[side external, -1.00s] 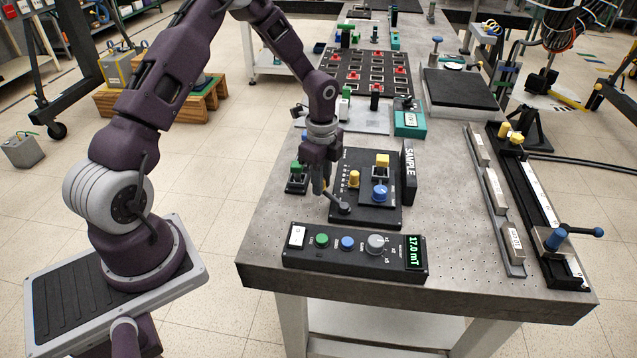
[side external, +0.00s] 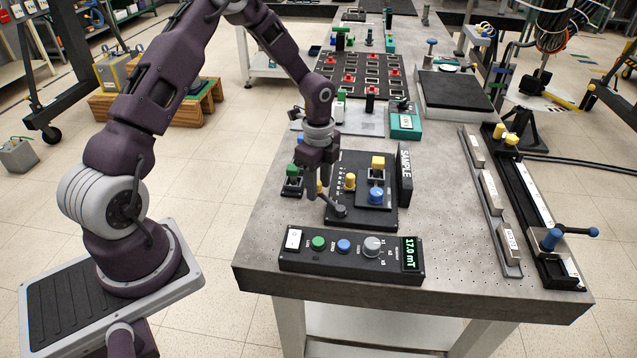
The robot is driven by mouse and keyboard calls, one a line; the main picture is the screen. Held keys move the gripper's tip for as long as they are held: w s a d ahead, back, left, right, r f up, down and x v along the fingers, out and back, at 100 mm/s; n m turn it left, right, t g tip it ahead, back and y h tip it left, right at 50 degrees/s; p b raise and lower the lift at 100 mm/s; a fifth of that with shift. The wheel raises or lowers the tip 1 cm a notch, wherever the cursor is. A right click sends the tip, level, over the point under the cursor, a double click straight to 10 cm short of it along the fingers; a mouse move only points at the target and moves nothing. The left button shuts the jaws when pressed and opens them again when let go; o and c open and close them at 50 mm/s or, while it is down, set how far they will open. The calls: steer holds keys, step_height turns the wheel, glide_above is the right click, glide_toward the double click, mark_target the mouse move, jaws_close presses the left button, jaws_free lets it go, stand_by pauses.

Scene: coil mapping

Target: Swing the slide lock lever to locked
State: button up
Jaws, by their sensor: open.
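A dark grey lever with a round end (side external: 339,210) sits at the near left corner of the black slide plate (side external: 370,217). I take it to be the slide lock lever; its thin arm runs up and left toward my gripper. My gripper (side external: 319,190) points down at the plate's left edge, open, with its fingers close to the lever's arm. A small yellow patch shows between the fingers. Whether the fingers touch the lever, and any lock markings, I cannot tell. The plate also carries a blue knob (side external: 376,195), a yellow block (side external: 377,162) and a yellow knob (side external: 349,182).
A control box (side external: 350,262) reading 17.0 mT stands in front of the plate. A green-topped switch (side external: 292,178) is just left of my gripper. An upright SAMPLE block (side external: 405,177) stands to the right. The table (side external: 440,220) is clear between it and the long rail.

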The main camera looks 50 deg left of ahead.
step_height(320, 180, up, 7)
steer(key=shift+r, duration=0.1)
stand_by(0.6)
steer(key=shift+d+r, duration=0.1)
steer(key=shift+r, duration=0.1)
steer(key=s+d+r+n+t+y, duration=0.1)
steer(key=s+d+r+n, duration=0.2)
steer(key=s+r, duration=0.35)
steer(key=s+d+r+n+t+y, duration=0.1)
steer(key=s+d+r+n, duration=0.3)
steer(key=r, duration=0.5)
steer(key=s+d+r+n+t+h, duration=0.1)
steer(key=s+d+r+n, duration=0.1)
steer(key=s, duration=0.5)
steer(key=s+d+r+n+t+h, duration=0.1)
steer(key=s+d+r+n+t, duration=0.1)
steer(key=s+n, duration=0.3)
steer(key=s+d, duration=0.1)
steer(key=s, duration=0.2)
steer(key=shift+t, duration=0.3)
